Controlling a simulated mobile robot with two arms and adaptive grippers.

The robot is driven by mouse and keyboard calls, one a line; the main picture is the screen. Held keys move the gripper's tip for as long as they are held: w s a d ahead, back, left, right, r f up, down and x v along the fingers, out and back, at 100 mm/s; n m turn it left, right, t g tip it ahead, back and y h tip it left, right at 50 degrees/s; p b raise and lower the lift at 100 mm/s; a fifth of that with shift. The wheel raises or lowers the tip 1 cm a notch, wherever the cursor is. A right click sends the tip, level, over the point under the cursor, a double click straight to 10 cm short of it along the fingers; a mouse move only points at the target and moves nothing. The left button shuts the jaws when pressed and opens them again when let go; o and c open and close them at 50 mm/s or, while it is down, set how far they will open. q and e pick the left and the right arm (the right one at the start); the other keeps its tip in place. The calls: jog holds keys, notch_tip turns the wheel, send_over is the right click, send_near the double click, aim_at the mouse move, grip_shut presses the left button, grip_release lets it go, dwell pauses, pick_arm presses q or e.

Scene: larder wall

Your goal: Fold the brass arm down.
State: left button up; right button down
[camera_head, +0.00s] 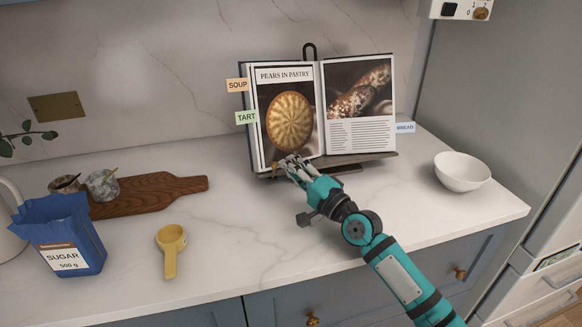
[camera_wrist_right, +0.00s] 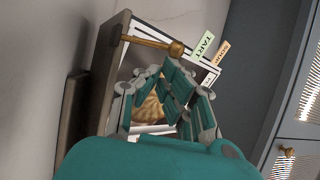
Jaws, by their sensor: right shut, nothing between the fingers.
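An open cookbook (camera_head: 288,117) stands on a dark book stand (camera_head: 350,160), its left page titled "Pears in Pastry". In the right wrist view the brass arm (camera_wrist_right: 150,42) reaches from the stand's ledge (camera_wrist_right: 98,90) across the page's edge and ends in a round knob. In the head view only a small bit of the brass arm (camera_head: 275,169) shows, at the book's lower left. My right gripper (camera_head: 290,166) is shut and empty in front of the left page's lower part, beside the brass arm. In the wrist view its fingers (camera_wrist_right: 172,85) appear apart from the knob. My left gripper is out of view.
A white bowl (camera_head: 462,171) stands right of the stand. A yellow measuring scoop (camera_head: 170,250), a blue sugar bag (camera_head: 60,235) and a wooden board (camera_head: 150,193) with two small jars are at the left. The counter between scoop and stand is clear.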

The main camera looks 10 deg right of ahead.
dwell(0.9)
jog(key=v, duration=1.2)
jog(key=shift+f, duration=0.1)
